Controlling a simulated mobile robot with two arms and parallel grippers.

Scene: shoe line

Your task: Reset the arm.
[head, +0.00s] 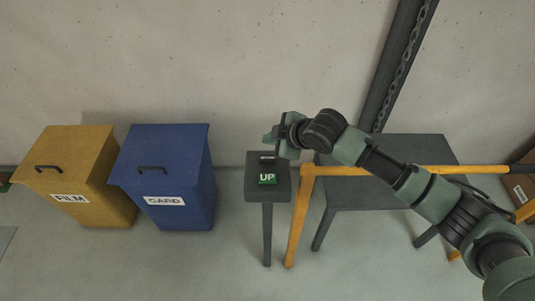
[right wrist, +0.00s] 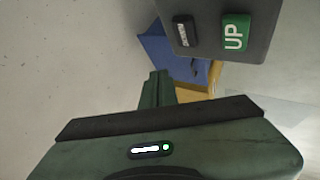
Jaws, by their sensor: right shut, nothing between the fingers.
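My right arm reaches in from the right in the head view. Its gripper (head: 271,136) is shut and empty, at the far end of a dark pedestal (head: 267,222). The pedestal's top carries a green UP label (head: 267,179) and a small dark part behind it, partly covered by the gripper. In the right wrist view the shut fingers (right wrist: 157,88) point towards the bins, with the pedestal top (right wrist: 213,50) above them. It bears the UP label (right wrist: 235,33) and a black piece with white marking (right wrist: 184,31). I cannot tell whether the gripper touches the pedestal. My left gripper is not in view.
A yellow FILM bin (head: 88,165) and a blue CARD bin (head: 190,175) stand left of the pedestal. An orange rail (head: 299,222) and a dark table (head: 430,150) stand at its right. A chain runs up a dark post (head: 388,80) behind. Floor in front is clear.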

